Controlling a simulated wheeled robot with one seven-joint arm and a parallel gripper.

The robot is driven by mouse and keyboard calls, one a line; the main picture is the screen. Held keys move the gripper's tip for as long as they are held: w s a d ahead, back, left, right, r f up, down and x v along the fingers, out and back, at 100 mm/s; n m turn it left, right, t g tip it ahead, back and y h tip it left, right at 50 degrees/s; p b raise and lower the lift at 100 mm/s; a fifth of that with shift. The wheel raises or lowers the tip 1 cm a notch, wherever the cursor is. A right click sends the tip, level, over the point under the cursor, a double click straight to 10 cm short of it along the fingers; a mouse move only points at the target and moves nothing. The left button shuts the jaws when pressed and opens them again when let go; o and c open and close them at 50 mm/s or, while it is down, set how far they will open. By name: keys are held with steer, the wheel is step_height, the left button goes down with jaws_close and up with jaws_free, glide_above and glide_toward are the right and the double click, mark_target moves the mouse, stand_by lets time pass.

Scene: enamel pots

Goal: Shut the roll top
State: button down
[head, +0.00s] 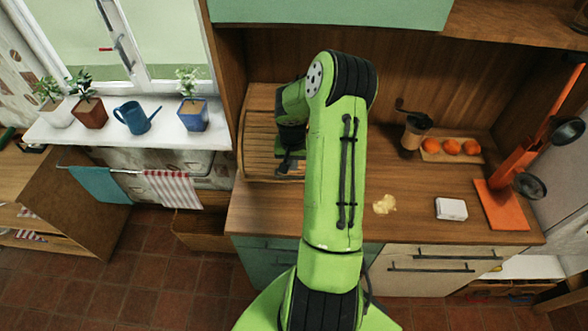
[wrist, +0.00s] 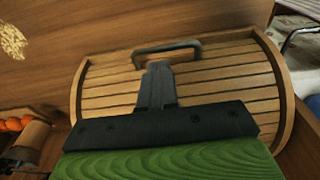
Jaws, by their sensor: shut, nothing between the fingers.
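The roll top is a curved lid of wooden slats on a wooden box (head: 258,165) at the left end of the counter. In the wrist view the slats (wrist: 105,92) run across the box between two curved side walls. A dark bar handle (wrist: 166,50) sits close to the box's front edge, and no opening shows there. My gripper (wrist: 157,68) is shut and empty. Its fingertips lie over the slats just behind the handle; I cannot tell whether they touch it. In the head view my arm hides part of the box and most of my gripper (head: 288,160).
A yellowish patch (head: 384,204), a white box (head: 451,209), a grinder (head: 413,133), oranges on a board (head: 452,147) and an orange stand (head: 500,205) are on the counter to the right. Potted plants and a blue watering can (head: 135,117) line the windowsill at left.

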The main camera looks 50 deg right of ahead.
mark_target(293, 176)
steer(key=f, duration=0.4)
steer(key=shift+w+d+f, duration=0.15)
steer(key=shift+d+f, duration=0.05)
steer(key=shift+f, duration=0.1)
